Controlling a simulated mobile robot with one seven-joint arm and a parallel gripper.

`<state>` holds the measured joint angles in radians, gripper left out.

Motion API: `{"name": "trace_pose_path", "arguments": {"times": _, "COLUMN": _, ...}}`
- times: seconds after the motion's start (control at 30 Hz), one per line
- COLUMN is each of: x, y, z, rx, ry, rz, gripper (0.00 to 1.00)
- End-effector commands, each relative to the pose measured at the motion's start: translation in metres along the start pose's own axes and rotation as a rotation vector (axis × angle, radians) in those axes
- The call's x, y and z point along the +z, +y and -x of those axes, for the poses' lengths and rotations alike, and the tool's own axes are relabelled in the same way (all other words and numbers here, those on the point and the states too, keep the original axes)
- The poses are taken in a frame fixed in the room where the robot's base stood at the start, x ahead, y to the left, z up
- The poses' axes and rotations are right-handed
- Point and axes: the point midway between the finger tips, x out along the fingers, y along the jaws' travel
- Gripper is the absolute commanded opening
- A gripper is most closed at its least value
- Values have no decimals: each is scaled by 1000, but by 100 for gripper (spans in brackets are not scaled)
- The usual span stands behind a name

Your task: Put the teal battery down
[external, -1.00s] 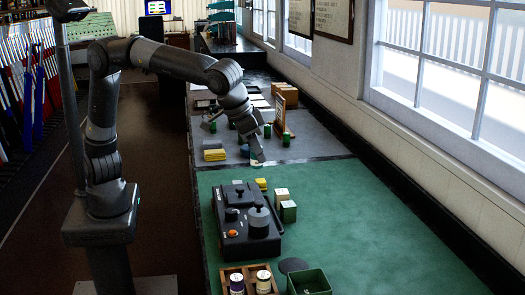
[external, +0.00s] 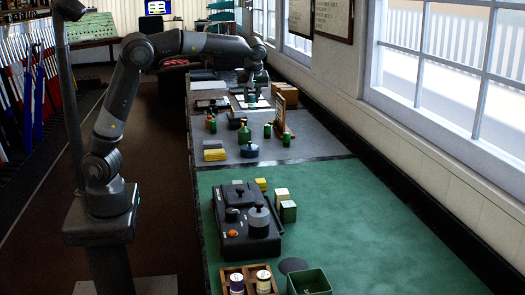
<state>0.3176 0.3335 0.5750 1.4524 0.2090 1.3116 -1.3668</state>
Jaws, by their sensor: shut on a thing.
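My gripper (external: 251,95) is at the far part of the long table, pointing down over the papers and flat things there. It is shut on the teal battery (external: 250,100), which is very small in this view and partly hidden by the fingers. I cannot tell whether the battery touches the surface below it or hangs just above it.
Green bottles (external: 244,133), a dark blue pot (external: 249,150) and yellow blocks (external: 214,155) stand on the grey section. A wooden frame (external: 281,112) stands right of my gripper. The black lever box (external: 247,232) is on the green mat (external: 370,235), whose right side is clear.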

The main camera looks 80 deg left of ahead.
Motion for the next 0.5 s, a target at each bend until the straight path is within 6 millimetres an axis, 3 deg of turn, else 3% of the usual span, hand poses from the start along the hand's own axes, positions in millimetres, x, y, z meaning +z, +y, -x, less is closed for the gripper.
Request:
{"name": "trace_pose_path", "arguments": {"times": 0.03, "x": -26, "y": -10, "z": -10, "rx": -31, "ry": 1, "rz": 73, "gripper": 2}}
{"name": "trace_pose_path", "arguments": {"times": 0.2, "x": -86, "y": -43, "z": -34, "rx": -111, "ry": 0, "rz": 264, "gripper": 2}}
{"name": "trace_pose_path", "arguments": {"times": 0.5, "x": -140, "y": -82, "z": -54, "rx": -190, "ry": -1, "rz": 456, "gripper": 2}}
